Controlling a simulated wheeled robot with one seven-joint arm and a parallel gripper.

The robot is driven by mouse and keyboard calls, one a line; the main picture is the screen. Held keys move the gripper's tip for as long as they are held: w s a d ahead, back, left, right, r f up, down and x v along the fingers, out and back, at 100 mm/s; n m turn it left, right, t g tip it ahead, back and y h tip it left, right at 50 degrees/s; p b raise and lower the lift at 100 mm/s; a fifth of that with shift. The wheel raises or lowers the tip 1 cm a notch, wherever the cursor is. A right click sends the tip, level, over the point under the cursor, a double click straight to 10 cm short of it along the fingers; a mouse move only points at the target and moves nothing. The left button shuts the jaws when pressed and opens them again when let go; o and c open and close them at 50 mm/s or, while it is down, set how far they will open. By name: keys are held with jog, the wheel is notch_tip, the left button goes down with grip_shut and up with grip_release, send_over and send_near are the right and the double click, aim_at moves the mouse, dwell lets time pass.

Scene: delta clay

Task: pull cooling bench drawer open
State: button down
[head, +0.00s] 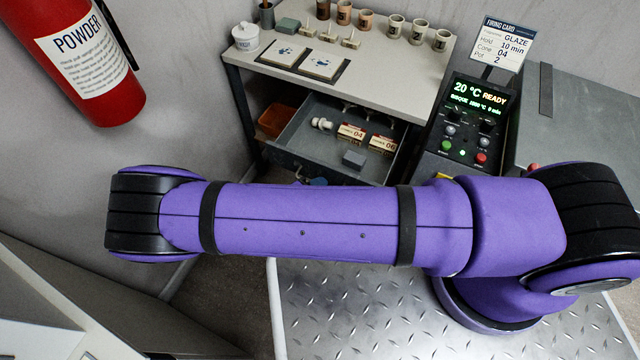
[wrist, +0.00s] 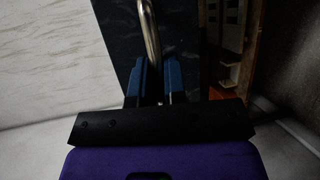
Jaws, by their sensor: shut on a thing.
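The cooling bench (head: 380,64) stands at the back, with its grey drawer (head: 304,145) pulled out from under the top. Its inside shows a white part, two small boxes marked 04 and 06, and a grey block. In the wrist view the dark drawer front (wrist: 188,35) carries a curved metal handle (wrist: 150,35). My gripper (wrist: 157,78) has its blue fingers shut on this handle. In the head view my purple arm hides most of the gripper and the handle; only a bit of blue shows at the drawer's front edge.
A control panel (head: 467,125) reading 20 °C READY stands right of the bench. Cups, a lidded jar and tiles sit on the bench top. An orange bin (head: 276,120) is left of the drawer. A red extinguisher (head: 75,60) hangs on the left wall.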

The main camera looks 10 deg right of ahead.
jog(key=c, duration=1.2)
grip_release()
jog(key=v, duration=1.1)
jog(key=shift+w+r, duration=0.1)
